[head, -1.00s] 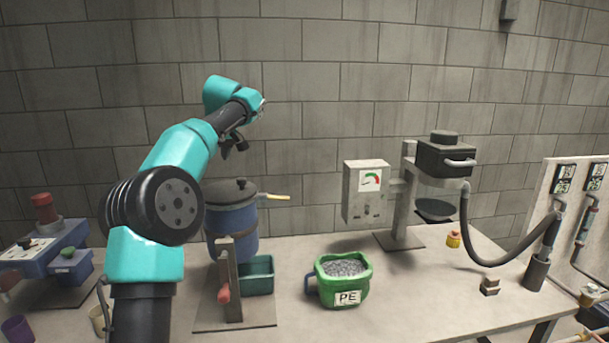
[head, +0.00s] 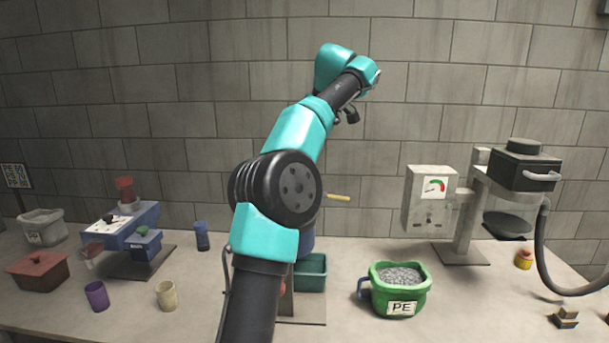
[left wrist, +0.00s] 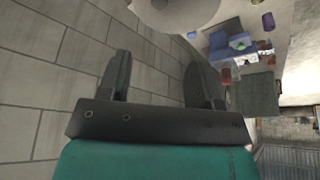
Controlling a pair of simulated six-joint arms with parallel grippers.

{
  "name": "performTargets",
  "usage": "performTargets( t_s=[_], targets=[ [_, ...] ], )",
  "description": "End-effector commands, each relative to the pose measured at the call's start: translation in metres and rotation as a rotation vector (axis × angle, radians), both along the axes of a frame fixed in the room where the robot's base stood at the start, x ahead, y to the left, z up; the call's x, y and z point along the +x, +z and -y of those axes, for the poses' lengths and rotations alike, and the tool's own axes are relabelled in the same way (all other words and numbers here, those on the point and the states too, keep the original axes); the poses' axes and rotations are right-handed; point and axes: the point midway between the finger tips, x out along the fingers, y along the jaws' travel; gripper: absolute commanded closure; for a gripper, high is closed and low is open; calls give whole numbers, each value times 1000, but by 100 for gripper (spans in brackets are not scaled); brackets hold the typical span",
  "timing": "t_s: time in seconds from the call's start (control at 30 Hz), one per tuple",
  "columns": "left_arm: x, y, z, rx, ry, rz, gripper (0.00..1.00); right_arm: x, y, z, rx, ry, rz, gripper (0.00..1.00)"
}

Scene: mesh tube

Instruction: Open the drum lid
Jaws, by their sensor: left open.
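The blue drum (head: 307,242) stands on the bench, almost wholly hidden behind my left arm in the head view. Its lid is hidden there. A yellow handle (head: 339,197) sticks out to the right from behind my arm. My left gripper (head: 346,116) is high above the drum area, in front of the wall, and holds nothing. In the left wrist view its two fingers (left wrist: 160,78) are wide apart with only wall between them. A pale round shape (left wrist: 178,13) at that view's top edge may be the lid; I cannot tell. My right gripper is not in view.
A green PE bucket (head: 398,288) of grey pellets and a teal bin (head: 312,272) stand near the drum. A grey machine with a gauge (head: 430,198) is at right. A blue device (head: 124,228), cups and a red-lidded box (head: 38,270) are at left.

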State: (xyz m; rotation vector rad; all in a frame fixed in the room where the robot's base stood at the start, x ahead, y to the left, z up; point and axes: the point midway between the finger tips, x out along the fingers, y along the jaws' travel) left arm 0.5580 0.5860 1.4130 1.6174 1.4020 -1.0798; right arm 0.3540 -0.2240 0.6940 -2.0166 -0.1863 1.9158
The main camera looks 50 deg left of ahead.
Motion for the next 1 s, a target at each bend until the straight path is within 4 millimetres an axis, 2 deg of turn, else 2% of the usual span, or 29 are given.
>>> performTargets(
  t_s=[0.27, 1.0],
  targets=[
    [1, -29, -12, -1, 1, -3, 41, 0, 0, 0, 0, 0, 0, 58],
    [8, -139, -57, -2, 1, -2, 41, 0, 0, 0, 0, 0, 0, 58]
  ],
)
